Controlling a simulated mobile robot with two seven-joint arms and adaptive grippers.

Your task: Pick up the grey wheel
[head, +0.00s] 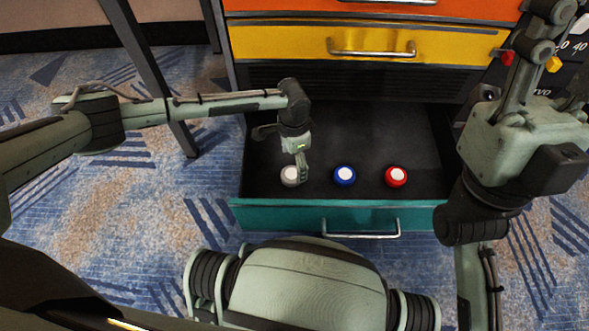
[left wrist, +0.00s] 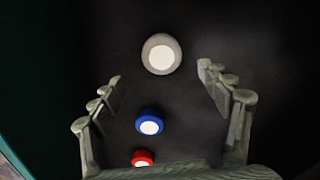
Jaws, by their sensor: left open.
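The grey wheel (head: 289,176), with a white centre, lies at the left in the open bottom drawer (head: 265,216). It also shows in the left wrist view (left wrist: 161,54), upper middle, just beyond my fingertips. My left gripper (head: 300,168) reaches down into the drawer right at the wheel and partly covers it in the head view. In the left wrist view its two fingers (left wrist: 160,78) stand wide apart with nothing between the tips. My right gripper (head: 530,60) is raised at the upper right; its finger opening is unclear.
A blue wheel (head: 344,176) and a red wheel (head: 396,177) lie in a row to the right of the grey one, with gaps between. The closed yellow drawer (head: 370,42) is above and behind. The drawer floor behind the wheels is bare.

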